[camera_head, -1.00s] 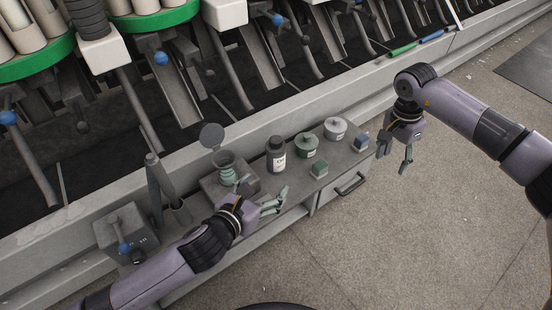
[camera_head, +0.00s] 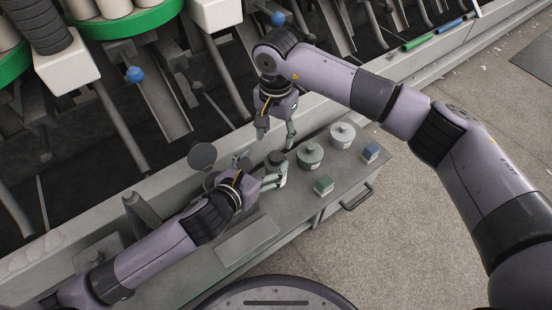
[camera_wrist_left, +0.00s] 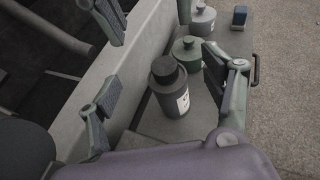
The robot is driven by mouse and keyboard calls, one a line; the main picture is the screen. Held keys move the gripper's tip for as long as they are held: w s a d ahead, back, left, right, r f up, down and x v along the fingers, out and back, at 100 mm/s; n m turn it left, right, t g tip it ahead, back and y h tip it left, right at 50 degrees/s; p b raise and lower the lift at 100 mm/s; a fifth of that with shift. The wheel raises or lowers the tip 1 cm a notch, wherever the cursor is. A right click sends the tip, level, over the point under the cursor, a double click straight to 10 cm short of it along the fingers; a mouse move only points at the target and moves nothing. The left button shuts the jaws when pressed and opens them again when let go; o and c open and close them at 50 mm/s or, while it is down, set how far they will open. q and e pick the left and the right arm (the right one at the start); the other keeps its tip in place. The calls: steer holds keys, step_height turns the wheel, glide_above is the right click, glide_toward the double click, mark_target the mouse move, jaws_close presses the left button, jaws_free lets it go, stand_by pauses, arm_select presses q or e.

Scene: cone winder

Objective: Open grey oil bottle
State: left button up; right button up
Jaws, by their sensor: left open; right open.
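The grey oil bottle (camera_wrist_left: 170,86) stands upright on the bench, dark grey with a black cap and a white label. In the head view its cap (camera_head: 276,158) shows and its body is mostly hidden by my left gripper. My left gripper (camera_head: 262,168) is open, with one finger on either side of the bottle. In the left wrist view the bottle stands between its fingers (camera_wrist_left: 162,84), and I see no clear contact. My right gripper (camera_head: 275,138) is open and points down just above and behind the cap, empty.
A green lidded pot (camera_head: 310,154) and a pale grey pot (camera_head: 342,135) stand to the right of the bottle. A round grey disc (camera_head: 202,156) stands up at the left. Winder machinery lies behind the bench.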

arm_select(q)
glide_toward(276, 167)
steer(key=w+d+f, duration=0.1)
steer(key=w+f, duration=0.3)
steer(key=x, duration=0.7)
steer(key=shift+w+d, duration=0.15)
steer(key=shift+d, duration=0.05)
jaws_close()
stand_by(0.6)
